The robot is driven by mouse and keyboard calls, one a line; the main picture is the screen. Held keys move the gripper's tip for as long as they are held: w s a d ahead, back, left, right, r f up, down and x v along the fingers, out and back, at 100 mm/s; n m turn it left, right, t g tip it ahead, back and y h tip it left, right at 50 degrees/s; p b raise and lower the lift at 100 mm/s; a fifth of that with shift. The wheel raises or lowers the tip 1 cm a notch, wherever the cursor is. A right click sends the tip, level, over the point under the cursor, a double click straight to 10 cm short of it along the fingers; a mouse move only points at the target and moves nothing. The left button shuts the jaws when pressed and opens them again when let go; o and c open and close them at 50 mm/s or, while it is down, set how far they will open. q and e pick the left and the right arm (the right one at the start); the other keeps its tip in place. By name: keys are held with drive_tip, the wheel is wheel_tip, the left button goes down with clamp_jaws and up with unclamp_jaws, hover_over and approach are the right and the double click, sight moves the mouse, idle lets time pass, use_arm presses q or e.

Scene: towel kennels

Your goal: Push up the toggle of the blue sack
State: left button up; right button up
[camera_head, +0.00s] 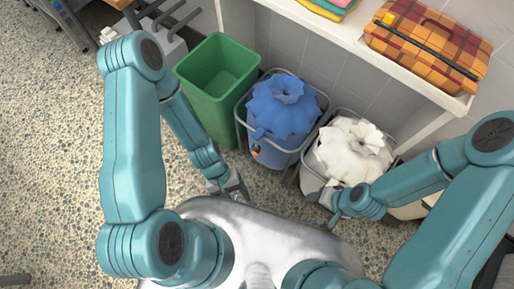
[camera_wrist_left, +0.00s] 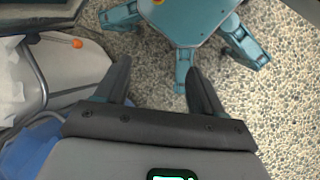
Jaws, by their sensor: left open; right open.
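The blue sack (camera_head: 284,105) stands in a grey wire frame, its gathered top puckered. A small orange toggle (camera_head: 256,154) shows low on its near left side. My left gripper (camera_head: 238,190) is below and left of the blue sack, apart from it. In the left wrist view its fingers (camera_wrist_left: 155,85) are open with nothing between them, and part of the blue sack (camera_wrist_left: 28,150) shows at lower left. My right gripper (camera_head: 318,208) is open near the foot of the white sack (camera_head: 348,150), its tips small in view.
A green bin (camera_head: 218,85) stands left of the blue sack. A shelf (camera_head: 335,28) with a plaid case (camera_head: 428,42) overhangs behind the sacks. In the left wrist view an orange toggle (camera_wrist_left: 77,43) hangs by a pale sack.

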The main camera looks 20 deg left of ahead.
use_arm(q)
drive_tip(key=s+d+f+n+g+h+b, duration=0.2)
drive_tip(key=s+d+f+n+h+b, duration=0.1)
drive_tip(key=s+f+n+h, duration=0.15)
drive_tip(key=n+t+y+b, duration=0.4)
drive_tip(key=n+t+b, duration=0.8)
drive_tip(key=n+t, duration=1)
approach(254, 150)
drive_tip(key=shift+h, duration=0.35)
drive_tip(key=b+x, duration=0.2)
drive_tip(key=x, duration=0.9)
drive_tip(key=shift+w+a+f, duration=0.1)
drive_tip(key=shift+w+f, duration=0.1)
drive_tip(key=shift+w, duration=0.1)
use_arm(e)
wheel_tip(254, 150, down, 19)
drive_tip(key=shift+s+r, duration=0.15)
drive_tip(key=shift+s, duration=0.2)
drive_tip(key=shift+d, duration=0.1)
